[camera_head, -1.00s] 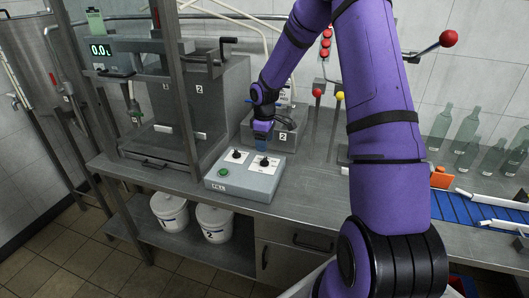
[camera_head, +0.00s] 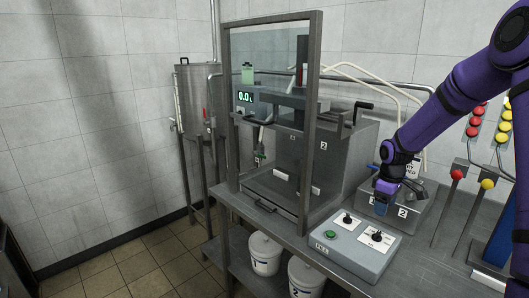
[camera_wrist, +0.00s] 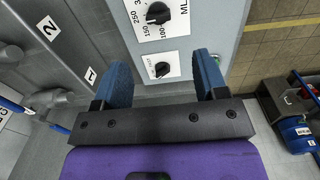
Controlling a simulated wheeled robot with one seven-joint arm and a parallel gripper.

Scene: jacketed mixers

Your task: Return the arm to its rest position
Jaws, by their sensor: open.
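My purple arm reaches in from the right in the head view. My gripper (camera_head: 385,197) hangs above the counter, just behind the grey control box (camera_head: 358,243) and in front of a steel block marked 2. In the wrist view, my gripper (camera_wrist: 163,80) shows two blue fingers set wide apart with nothing between them. The control box (camera_wrist: 190,40) lies beyond the fingertips, with two black dial knobs on white labels. In the head view the box also shows a green button.
A steel frame (camera_head: 316,120) with a clear pane guards the mixer with the 0.0 display (camera_head: 250,97). White buckets (camera_head: 264,253) stand on the lower shelf. Red and yellow ball levers (camera_head: 457,175) rise at the right. The floor at the left is clear.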

